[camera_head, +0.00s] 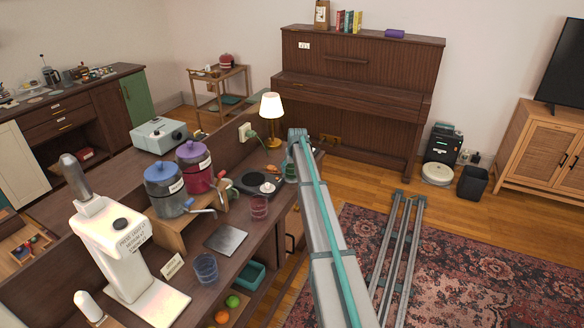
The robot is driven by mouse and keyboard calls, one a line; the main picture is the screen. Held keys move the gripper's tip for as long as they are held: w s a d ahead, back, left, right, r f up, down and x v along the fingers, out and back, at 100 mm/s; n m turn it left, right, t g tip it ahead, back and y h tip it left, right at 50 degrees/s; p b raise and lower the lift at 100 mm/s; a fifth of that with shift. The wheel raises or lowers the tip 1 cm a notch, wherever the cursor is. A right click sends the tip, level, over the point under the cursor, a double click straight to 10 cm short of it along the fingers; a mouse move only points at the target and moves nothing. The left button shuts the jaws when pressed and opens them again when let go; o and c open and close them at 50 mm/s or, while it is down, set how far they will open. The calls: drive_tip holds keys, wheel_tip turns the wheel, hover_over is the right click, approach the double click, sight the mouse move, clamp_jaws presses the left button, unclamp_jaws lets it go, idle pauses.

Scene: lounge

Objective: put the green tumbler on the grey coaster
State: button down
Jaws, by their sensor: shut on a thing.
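A small dark green glassy shape, which I take for the green tumbler (291,173), shows just left of my arm, below its far end. My gripper (292,160) is at that far end, over the right edge of the counter. It is small and mostly hidden by my arm, and it is shut on the green tumbler. I cannot tell whether the tumbler touches the counter. The grey coaster (226,239) is a flat square on the counter, nearer and to the left, with nothing on it.
A pink tumbler (259,207) stands between the coaster and my gripper. A blue tumbler (206,268) stands just in front of the coaster. Red and blue canisters (168,190) on a wooden stand are left of it. A black round plate (249,183) and a lit lamp (271,112) are farther back.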

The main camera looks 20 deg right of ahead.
drive_tip(key=shift+f, duration=0.25)
drive_tip(key=shift+f, duration=0.1)
drive_tip(key=shift+c, duration=0.8)
unclamp_jaws()
drive_tip(key=b+v, duration=0.3)
drive_tip(key=v, duration=0.9)
